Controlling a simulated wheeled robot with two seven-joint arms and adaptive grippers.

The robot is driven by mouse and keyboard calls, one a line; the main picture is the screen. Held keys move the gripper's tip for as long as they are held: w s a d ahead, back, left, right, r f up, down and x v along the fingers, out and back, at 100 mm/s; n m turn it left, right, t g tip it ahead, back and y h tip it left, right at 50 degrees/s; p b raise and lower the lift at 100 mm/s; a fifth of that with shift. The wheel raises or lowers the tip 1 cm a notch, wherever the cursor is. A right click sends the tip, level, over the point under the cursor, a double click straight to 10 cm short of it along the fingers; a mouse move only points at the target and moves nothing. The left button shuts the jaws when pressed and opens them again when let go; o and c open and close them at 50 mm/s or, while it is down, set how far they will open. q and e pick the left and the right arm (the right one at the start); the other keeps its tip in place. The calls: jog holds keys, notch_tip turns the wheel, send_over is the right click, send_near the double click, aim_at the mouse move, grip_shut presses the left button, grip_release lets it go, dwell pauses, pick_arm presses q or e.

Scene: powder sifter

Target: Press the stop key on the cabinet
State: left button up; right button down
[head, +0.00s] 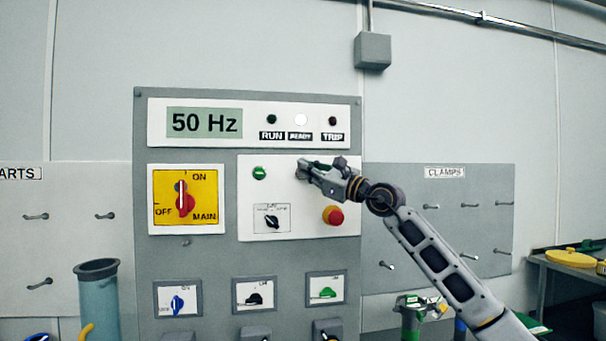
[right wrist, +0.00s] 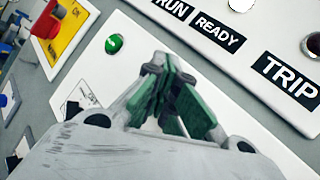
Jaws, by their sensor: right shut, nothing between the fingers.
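The grey cabinet (head: 190,265) faces me, with a white key panel (head: 315,220) below its display strip. A green key (head: 260,173) sits at the panel's upper left; it also shows in the right wrist view (right wrist: 114,44). A red mushroom button (head: 333,215) is at the panel's lower right. My right gripper (head: 302,167) is shut and empty, its tips at the panel's upper part, right of the green key. Any key behind the tips is hidden, and I cannot tell whether they touch it. In the right wrist view the closed fingers (right wrist: 156,72) point at the panel. My left gripper is out of view.
The display (head: 204,122) reads 50 Hz. The READY lamp (head: 300,119) is white and bright; the RUN (head: 271,119) and TRIP (head: 332,121) lamps look dark. A yellow main switch (head: 187,225) is at left. A side table (head: 560,263) stands at far right.

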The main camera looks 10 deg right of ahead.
jog(key=shift+w, duration=0.15)
jog(key=shift+s, duration=0.2)
dwell(0.6)
jog(key=shift+s+f+b, duration=0.1)
jog(key=shift+s+b, duration=0.35)
jog(key=shift+s, duration=0.2)
jog(key=shift+s+b, duration=1.7)
jog(key=shift+s, duration=0.8)
